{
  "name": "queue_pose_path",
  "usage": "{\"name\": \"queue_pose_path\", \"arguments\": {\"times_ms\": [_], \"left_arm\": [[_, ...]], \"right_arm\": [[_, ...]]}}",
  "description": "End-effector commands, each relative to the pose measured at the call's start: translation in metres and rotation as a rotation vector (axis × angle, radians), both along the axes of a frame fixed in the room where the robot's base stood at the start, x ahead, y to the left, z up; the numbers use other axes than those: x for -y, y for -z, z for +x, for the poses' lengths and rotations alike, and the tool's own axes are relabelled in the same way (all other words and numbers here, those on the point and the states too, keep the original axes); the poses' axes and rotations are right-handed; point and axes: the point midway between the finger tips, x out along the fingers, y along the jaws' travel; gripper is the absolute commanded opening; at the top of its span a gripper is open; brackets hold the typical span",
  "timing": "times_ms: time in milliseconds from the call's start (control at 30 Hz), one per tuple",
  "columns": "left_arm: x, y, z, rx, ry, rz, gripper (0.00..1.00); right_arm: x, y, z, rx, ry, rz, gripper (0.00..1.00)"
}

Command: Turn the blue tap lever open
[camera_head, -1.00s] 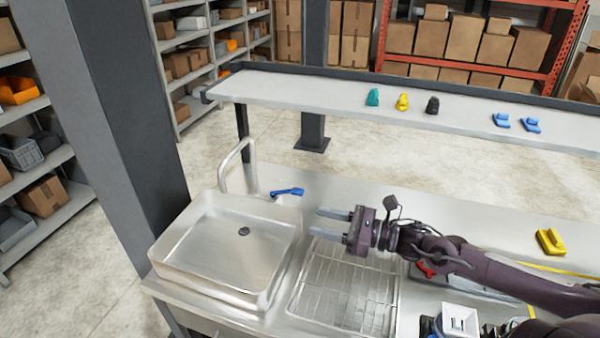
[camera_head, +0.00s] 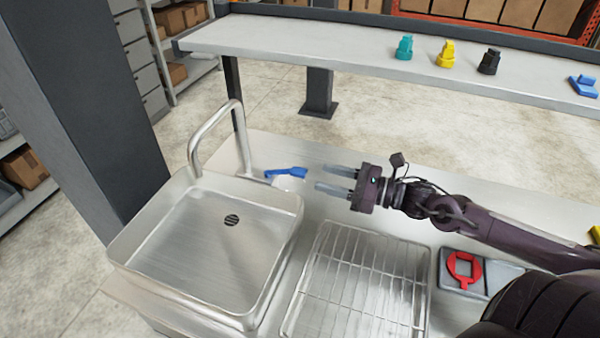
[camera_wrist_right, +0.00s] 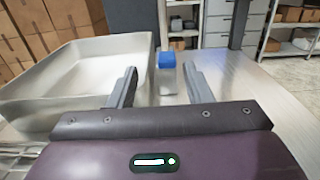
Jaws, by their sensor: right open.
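The blue tap lever (camera_head: 284,173) sits beside the base of the curved metal tap (camera_head: 216,130), at the back right of the sink (camera_head: 270,205). In the right wrist view the lever's blue end (camera_wrist_right: 166,60) shows between and beyond the fingers. My right gripper (camera_head: 331,179) is open and empty, its fingers pointing left toward the lever. The fingertips are just right of the lever and look apart from it. In the right wrist view the gripper (camera_wrist_right: 160,80) has its fingers spread to either side of the lever. My left gripper is not in view.
A wire rack (camera_head: 355,285) lies on the counter right of the sink. A red part (camera_head: 464,270) is in a grey tray farther right. A raised shelf (camera_head: 330,55) holds teal, yellow, black and blue pieces. A dark post (camera_head: 85,110) stands left of the sink.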

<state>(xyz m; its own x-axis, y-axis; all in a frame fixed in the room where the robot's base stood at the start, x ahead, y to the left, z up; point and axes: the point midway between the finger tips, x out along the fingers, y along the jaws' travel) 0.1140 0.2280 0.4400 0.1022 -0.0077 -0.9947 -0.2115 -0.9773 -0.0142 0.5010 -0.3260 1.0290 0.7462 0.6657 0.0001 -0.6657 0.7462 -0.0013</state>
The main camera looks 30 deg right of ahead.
Motion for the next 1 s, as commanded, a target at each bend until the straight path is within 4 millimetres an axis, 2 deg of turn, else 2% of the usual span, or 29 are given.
{"name": "queue_pose_path", "arguments": {"times_ms": [67, 133, 367, 800, 1000], "left_arm": [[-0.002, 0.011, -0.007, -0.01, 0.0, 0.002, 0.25], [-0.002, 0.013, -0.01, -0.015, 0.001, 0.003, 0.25], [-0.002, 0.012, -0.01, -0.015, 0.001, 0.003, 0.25], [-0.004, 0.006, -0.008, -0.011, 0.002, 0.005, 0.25], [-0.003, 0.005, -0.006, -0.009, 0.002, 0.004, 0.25]], "right_arm": [[0.0, 0.011, 0.0, 0.0, 0.0, 0.0, 0.45], [-0.001, 0.012, 0.001, 0.001, 0.0, 0.001, 0.45], [-0.01, 0.009, 0.013, 0.004, 0.002, 0.003, 0.45], [-0.043, 0.008, 0.049, 0.002, 0.002, 0.002, 0.45], [-0.051, 0.01, 0.057, 0.0, 0.001, 0.0, 0.45]]}}
